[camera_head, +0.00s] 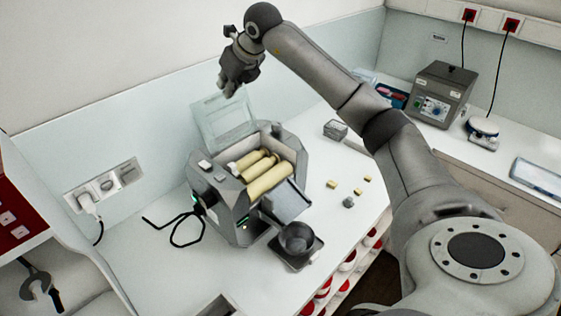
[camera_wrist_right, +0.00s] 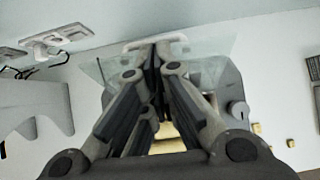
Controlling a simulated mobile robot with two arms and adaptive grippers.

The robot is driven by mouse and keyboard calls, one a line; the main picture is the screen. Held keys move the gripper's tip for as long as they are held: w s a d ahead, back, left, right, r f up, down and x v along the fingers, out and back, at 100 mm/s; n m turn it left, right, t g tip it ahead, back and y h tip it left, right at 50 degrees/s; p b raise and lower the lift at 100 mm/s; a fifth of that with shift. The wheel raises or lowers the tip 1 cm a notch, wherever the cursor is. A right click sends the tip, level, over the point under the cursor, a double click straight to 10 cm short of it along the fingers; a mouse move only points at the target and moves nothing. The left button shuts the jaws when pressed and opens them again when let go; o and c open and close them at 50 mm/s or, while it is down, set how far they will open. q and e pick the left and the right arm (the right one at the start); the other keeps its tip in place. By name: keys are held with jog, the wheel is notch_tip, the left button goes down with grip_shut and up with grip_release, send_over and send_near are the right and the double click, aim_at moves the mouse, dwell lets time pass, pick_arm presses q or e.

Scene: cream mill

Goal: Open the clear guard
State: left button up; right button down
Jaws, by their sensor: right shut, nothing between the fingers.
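The clear guard (camera_head: 222,122) is a see-through panel on the grey cream mill (camera_head: 236,218). It stands raised at the back of the mill, and the cream-coloured rollers (camera_head: 262,172) lie uncovered in front of it. My right gripper (camera_head: 229,92) is shut and empty at the guard's upper edge; I cannot tell whether it touches. In the right wrist view the shut fingers (camera_wrist_right: 154,45) overlap the guard (camera_wrist_right: 208,68) and hide part of the mill. My left gripper is not in view.
A dark bowl (camera_head: 297,238) stands on a small tray in front of the mill. Small beige blocks (camera_head: 332,184) and a grey box (camera_head: 335,130) lie to its right. A wall socket (camera_head: 104,186) with a plugged cable is on the left. Devices stand on the right counter.

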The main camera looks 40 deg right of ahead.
jog(key=shift+r, duration=0.15)
jog(key=v, duration=1.1)
jog(key=shift+s+r, duration=0.25)
jog(key=shift+r, duration=0.05)
